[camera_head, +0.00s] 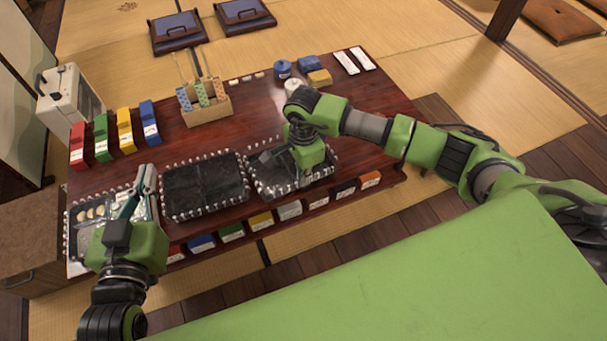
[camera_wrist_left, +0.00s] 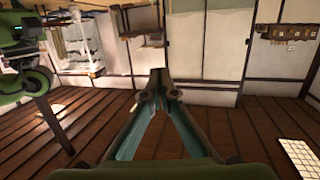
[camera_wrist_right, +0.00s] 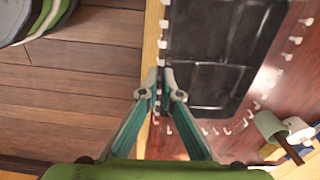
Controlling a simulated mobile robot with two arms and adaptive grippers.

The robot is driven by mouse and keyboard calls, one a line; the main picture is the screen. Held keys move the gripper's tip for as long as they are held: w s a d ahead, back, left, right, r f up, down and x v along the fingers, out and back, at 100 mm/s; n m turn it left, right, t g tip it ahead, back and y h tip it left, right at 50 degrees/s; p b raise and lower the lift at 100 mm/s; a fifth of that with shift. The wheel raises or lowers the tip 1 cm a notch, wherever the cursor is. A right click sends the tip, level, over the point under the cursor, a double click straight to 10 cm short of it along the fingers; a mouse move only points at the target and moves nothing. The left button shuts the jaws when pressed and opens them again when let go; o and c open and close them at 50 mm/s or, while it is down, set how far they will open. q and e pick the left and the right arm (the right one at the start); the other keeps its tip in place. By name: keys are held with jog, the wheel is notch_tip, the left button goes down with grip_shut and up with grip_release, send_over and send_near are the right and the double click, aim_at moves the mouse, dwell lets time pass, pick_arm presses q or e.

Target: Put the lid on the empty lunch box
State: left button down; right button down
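Three boxes with white studs around their rims stand in a row along the front of the low table. The left box (camera_head: 88,212) holds food pieces. The middle box (camera_head: 205,185) looks black and bare. The right box (camera_head: 318,174) is also black and is partly hidden by my right gripper (camera_head: 270,157). In the right wrist view a black panel (camera_wrist_right: 220,55) lies beside and under the right fingertips (camera_wrist_right: 160,80); whether it is a lid or a box floor is unclear. These fingertips are nearly together.
Coloured blocks line the front table edge (camera_head: 261,221) and the back left (camera_head: 125,130). A wooden holder (camera_head: 207,112) with patterned packets, blue containers (camera_head: 283,69) and white strips (camera_head: 353,61) stand at the back. A white appliance (camera_head: 68,97) is at far left. The middle of the table is clear.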

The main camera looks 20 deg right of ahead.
pick_arm(q)
jog(key=shift+d+r, duration=0.1)
jog(key=shift+r, duration=0.1)
jog(key=shift+w+r+t, duration=0.1)
jog(key=shift+r+t, duration=0.15)
jog(key=shift+t, duration=0.05)
pick_arm(e)
jog(key=shift+f, duration=0.1)
pick_arm(q)
jog(key=shift+r, duration=0.2)
jog(key=shift+w+d+r, duration=0.1)
jog(key=shift+r, duration=0.15)
pick_arm(e)
jog(key=shift+f, duration=0.1)
pick_arm(q)
jog(key=shift+r+t, duration=0.1)
jog(key=shift+t, duration=0.2)
jog(key=shift+r, duration=0.25)
jog(key=shift+d+r+t+h+b, duration=0.15)
jog(key=shift+r+t+h+b, duration=0.25)
jog(key=shift+r, duration=0.35)
pick_arm(e)
jog(key=shift+f, duration=0.25)
pick_arm(q)
jog(key=shift+r, duration=0.3)
jog(key=shift+r+t, duration=0.25)
jog(key=shift+t, duration=0.05)
pick_arm(e)
jog(key=shift+f, duration=0.15)
